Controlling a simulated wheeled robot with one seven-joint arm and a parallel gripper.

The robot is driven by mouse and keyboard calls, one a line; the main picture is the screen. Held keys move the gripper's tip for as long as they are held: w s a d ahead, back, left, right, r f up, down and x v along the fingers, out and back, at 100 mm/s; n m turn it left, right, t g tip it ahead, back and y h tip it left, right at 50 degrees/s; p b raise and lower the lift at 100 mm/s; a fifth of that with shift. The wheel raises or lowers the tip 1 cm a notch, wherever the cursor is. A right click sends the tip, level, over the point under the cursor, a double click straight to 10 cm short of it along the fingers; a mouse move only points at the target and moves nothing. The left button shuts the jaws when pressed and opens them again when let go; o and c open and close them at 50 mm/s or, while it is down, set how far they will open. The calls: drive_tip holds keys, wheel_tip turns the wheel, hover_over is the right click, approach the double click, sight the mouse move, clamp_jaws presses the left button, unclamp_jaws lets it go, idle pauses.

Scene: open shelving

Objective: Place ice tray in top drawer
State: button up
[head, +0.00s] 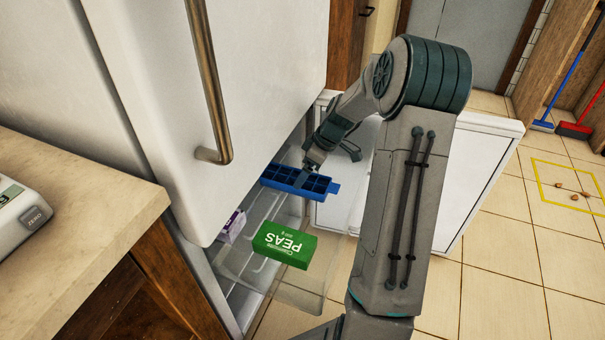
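The ice tray (278,181) is blue, with a grid of cells and a tab at its right end. My gripper (311,167) is at the tray's far long edge and appears shut on it, though the fingertips are small and partly hidden. The tray is at the opening of the freezer compartment, above the far part of a pulled-out clear drawer (318,297). A green peas box (284,245) and a purple-and-white box (232,227) are at this drawer. I cannot tell whether the tray touches the drawer.
The upper fridge door (255,75) with its long handle (208,85) is shut above the compartment. The open lower door (470,165) stands behind my arm. A wooden counter (75,215) with a scale (22,214) is at left.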

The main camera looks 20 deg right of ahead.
drive_tip(key=p+v, duration=0.3)
drive_tip(key=v, duration=0.6)
drive_tip(key=s+a+r+m+h, duration=0.2)
drive_tip(key=s+a+m, duration=0.2)
drive_tip(key=s+a, duration=0.4)
drive_tip(key=s+a+r+m+g+h, duration=0.1)
drive_tip(key=s+a+r+m+h, duration=0.1)
drive_tip(key=s+a, duration=0.7)
drive_tip(key=s+r+m, duration=0.1)
drive_tip(key=s+m, duration=0.1)
drive_tip(key=s, duration=0.4)
drive_tip(key=shift+s+r+m, duration=0.3)
drive_tip(key=shift+m, duration=0.1)
drive_tip(key=shift+a, duration=0.15)
